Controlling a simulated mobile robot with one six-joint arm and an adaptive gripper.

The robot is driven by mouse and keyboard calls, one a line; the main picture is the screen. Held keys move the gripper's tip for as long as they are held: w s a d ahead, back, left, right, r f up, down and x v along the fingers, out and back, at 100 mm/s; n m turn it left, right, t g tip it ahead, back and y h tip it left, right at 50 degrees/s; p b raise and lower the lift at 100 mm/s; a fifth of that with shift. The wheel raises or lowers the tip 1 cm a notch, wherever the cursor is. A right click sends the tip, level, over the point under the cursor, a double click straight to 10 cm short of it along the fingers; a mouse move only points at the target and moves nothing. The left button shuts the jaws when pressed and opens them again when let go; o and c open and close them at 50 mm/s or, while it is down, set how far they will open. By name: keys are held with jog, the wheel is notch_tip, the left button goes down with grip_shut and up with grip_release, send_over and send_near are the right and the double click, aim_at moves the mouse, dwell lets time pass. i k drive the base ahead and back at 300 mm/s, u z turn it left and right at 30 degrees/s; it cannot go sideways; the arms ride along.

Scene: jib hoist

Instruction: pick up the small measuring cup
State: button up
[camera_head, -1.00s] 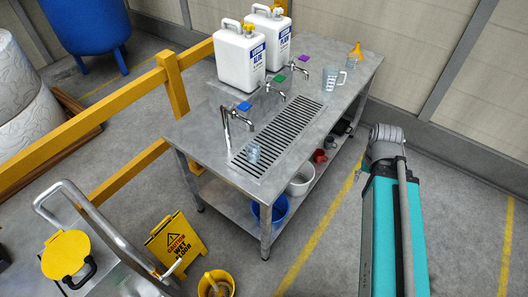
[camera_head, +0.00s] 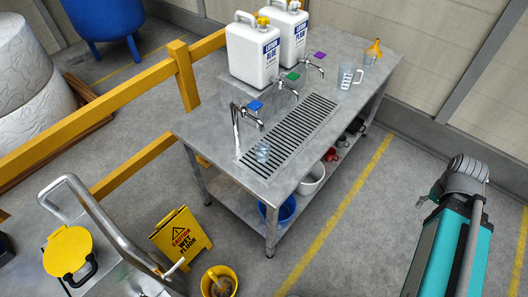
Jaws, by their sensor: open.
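The small measuring cup (camera_head: 262,151) is a clear, bluish cup standing on the slotted drain grate (camera_head: 300,128) of the steel table, at the grate's near end. It is close to the tap with the blue handle (camera_head: 254,106). A larger clear measuring jug (camera_head: 346,77) with a handle stands farther back on the table top. My gripper is not in this view, so its place relative to the cup does not show.
Two white canisters (camera_head: 252,55) stand at the table's back left, by several taps. An orange funnel (camera_head: 374,50) is at the far corner. A yellow rail (camera_head: 135,159) runs behind the table. A wet floor sign (camera_head: 181,238) and yellow bucket (camera_head: 218,281) stand at front left.

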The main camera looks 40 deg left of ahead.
aim_at(260, 158)
jog(key=k, duration=1.4)
jog(key=u, duration=1.05)
jog(key=i, duration=1)
